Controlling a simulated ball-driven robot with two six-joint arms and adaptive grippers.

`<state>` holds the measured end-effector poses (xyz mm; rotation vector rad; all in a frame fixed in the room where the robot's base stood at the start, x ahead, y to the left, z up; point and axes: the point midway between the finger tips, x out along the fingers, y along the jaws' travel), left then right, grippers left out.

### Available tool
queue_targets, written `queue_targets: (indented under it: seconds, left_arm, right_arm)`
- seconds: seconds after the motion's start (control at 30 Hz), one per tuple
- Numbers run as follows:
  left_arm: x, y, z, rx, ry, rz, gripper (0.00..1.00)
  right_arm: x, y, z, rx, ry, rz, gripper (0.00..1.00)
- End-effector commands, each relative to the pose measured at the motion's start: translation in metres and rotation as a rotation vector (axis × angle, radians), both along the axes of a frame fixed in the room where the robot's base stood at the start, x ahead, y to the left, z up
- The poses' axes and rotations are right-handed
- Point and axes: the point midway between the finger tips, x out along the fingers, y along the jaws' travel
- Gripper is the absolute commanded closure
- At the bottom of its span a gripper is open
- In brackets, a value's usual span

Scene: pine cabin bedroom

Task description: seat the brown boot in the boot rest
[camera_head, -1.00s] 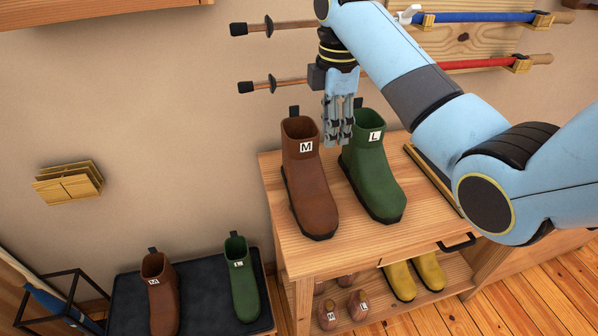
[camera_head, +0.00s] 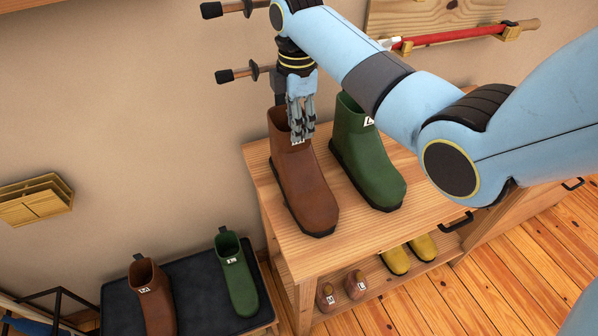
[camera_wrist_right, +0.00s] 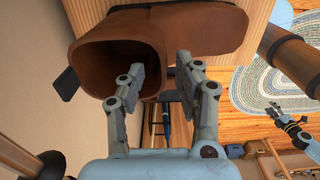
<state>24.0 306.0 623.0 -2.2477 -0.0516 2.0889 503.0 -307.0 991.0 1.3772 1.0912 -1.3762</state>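The larger brown boot (camera_head: 304,187) stands upright on the wooden bench top (camera_head: 276,250), toe toward the front. A smaller brown boot (camera_head: 154,300) stands on the dark tray (camera_head: 190,277) at lower left. My left gripper (camera_wrist_right: 275,110) appears small in the right wrist view. I cannot identify the boot rest.
A green boot (camera_head: 366,155) stands close to the right of the large brown one. A smaller green boot (camera_head: 237,275) is on the tray. Yellow boots (camera_head: 396,260) and tiny brown boots (camera_head: 355,284) sit on the shelf below. Wall pegs (camera_head: 236,75) project behind the gripper.

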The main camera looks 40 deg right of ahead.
Motion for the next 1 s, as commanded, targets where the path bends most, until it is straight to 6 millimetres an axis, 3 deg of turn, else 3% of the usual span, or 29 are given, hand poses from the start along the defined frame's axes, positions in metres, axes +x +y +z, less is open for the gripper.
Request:
queue_targets:
  seconds: [0.23,0.5,0.8,1.0]
  left_arm:
    - [0.023,0.000,0.008,0.000,-0.034,-0.002,0.60]
    - [0.023,0.000,0.007,0.000,-0.035,-0.002,0.60]
    - [0.015,0.000,0.007,0.000,-0.022,-0.001,0.60]
    - [0.015,0.000,0.007,0.000,-0.022,-0.001,0.60]
  right_arm:
    - [-0.002,0.002,-0.036,0.000,0.003,0.001,0.66]
    - [-0.002,0.002,-0.041,-0.001,0.001,0.001,0.66]
    - [-0.002,0.002,-0.041,-0.001,0.002,0.001,1.00]
    - [-0.002,0.002,-0.041,-0.001,0.002,0.001,1.00]
